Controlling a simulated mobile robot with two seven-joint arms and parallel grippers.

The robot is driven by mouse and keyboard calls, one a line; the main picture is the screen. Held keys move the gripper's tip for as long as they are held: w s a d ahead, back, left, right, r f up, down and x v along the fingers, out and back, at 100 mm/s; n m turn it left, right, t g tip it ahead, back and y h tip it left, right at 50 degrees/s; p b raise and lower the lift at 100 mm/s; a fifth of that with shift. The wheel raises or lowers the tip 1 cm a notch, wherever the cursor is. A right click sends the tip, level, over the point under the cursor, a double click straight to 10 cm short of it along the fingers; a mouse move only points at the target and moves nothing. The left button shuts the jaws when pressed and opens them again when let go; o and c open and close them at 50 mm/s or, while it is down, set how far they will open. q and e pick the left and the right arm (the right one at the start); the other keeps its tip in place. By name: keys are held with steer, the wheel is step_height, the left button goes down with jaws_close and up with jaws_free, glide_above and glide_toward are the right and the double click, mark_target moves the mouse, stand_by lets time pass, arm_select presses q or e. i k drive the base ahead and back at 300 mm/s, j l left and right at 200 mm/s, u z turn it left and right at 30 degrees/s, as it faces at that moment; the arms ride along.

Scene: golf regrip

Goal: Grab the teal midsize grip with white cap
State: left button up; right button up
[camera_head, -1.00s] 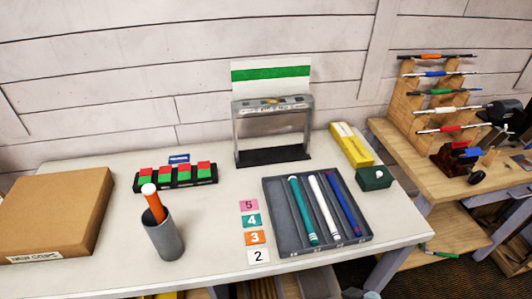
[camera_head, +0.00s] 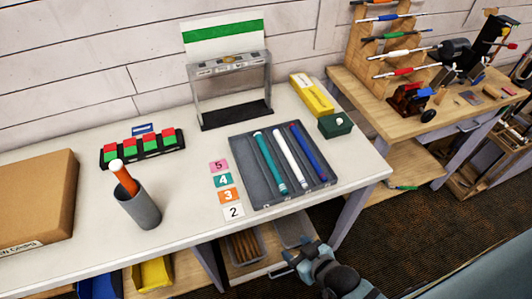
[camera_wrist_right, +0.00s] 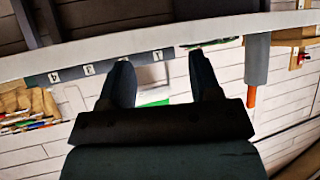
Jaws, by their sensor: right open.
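The teal grip (camera_head: 269,162) lies lengthwise in the dark grey tray (camera_head: 240,170) on the white table, leftmost of the three grips there. Its near end shows a pale band; the cap is too small to make out clearly. A white grip (camera_head: 291,158) and a blue grip (camera_head: 309,152) lie to its right in the same tray. My right gripper (camera_head: 288,258) is open and empty, in front of the table's front edge and nearer than the tray. Its two spread fingers (camera_wrist_right: 160,75) show in the right wrist view. My left gripper is not in view.
A grey cup (camera_head: 142,208) with an orange grip (camera_head: 124,177) stands left of numbered cards (camera_head: 228,195). A small green box (camera_head: 336,124) and a yellow box (camera_head: 312,95) stand beyond the tray's right side. A grey frame (camera_head: 268,85) stands behind. Shelf bins sit below the table.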

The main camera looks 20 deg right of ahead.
mark_target(258, 137)
steer(key=u, duration=1.3)
steer(key=k+l+u, duration=0.3)
steer(key=k+l, duration=0.3)
steer(key=l, duration=0.15)
steer(key=k+l, duration=0.55)
steer(key=l, duration=0.1)
